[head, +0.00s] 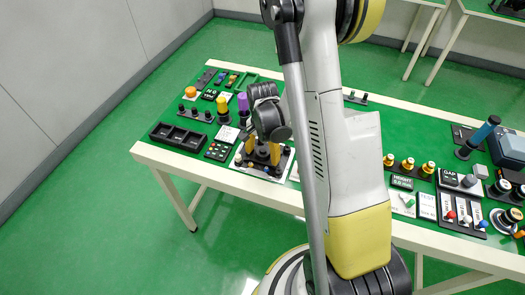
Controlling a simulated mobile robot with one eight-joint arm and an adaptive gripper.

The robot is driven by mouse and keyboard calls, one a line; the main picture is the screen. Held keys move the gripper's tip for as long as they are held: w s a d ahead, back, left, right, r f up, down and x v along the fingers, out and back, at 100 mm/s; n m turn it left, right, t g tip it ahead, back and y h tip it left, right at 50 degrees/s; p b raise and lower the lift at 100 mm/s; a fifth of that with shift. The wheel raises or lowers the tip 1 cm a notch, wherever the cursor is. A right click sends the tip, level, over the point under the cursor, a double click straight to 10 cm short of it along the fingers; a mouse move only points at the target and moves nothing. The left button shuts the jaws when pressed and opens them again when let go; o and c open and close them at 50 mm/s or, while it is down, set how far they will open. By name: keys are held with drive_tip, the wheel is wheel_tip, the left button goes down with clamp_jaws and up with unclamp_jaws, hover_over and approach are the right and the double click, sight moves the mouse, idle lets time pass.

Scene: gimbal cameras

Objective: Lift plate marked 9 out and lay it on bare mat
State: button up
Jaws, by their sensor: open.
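No plate with a readable 9 shows in the head view; the markings are too small or are hidden by my arm. My gripper (262,156) points down over a black-and-white panel (241,162) near the front edge of the table, its yellow fingers apart. Nothing clearly shows between the fingers, and I cannot tell whether they touch anything on the panel. The green mat (159,157) covers the tabletop, with small bare patches between the items.
A black compartment tray (178,137) lies at the left front. Yellow (223,108) and purple (243,104) cylinders stand behind the panel. At right are a row of yellow-topped posts (408,165), a blue-handled tool (478,137) and a grey-blue box (507,148). My arm hides the table's middle.

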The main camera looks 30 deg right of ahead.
sight(263, 151)
drive_tip(key=c, duration=1.5)
drive_tip(key=shift+r, duration=0.15)
drive_tip(key=shift+r+p, duration=3.05)
drive_tip(key=shift+r, duration=1.35)
drive_tip(key=s+a+b, duration=0.3)
drive_tip(key=s+a, duration=1.4)
drive_tip(key=a, duration=0.5)
drive_tip(key=shift+s, duration=0.15)
